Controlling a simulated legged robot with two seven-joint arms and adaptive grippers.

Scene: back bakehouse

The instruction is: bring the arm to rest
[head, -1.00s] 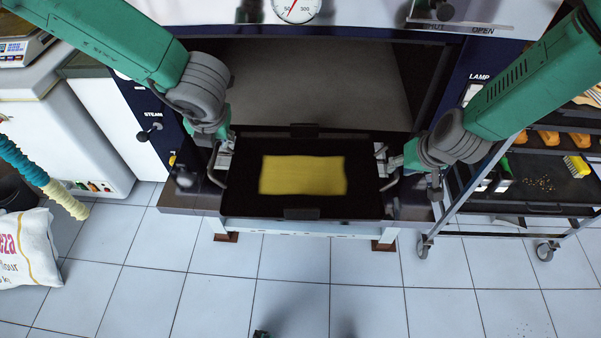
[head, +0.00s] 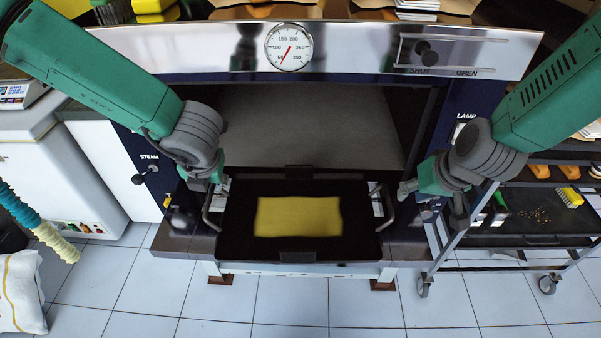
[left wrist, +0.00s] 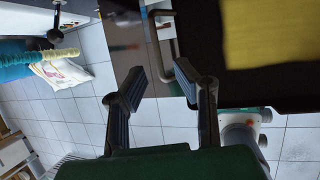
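A black tray (head: 235,225) with a flat yellow piece (head: 298,217) on it rests at the oven mouth. It has a bent metal handle at each side. In the head view my left gripper (head: 214,194) is beside the tray's left handle (head: 207,211). In the left wrist view its two fingers (left wrist: 158,74) are spread with nothing between them; the handle (left wrist: 184,80) shows just past the fingertips. My right gripper (head: 407,188) is to the right of the right handle (head: 385,207), apart from it; its fingers are too small to read.
The oven chamber (head: 310,125) behind the tray is open, under a dial gauge (head: 289,47). A wheeled rack (head: 500,240) with baked goods and a yellow brush (head: 570,197) stands close to my right arm. A flour sack (head: 20,290) lies at left. The tiled floor in front is clear.

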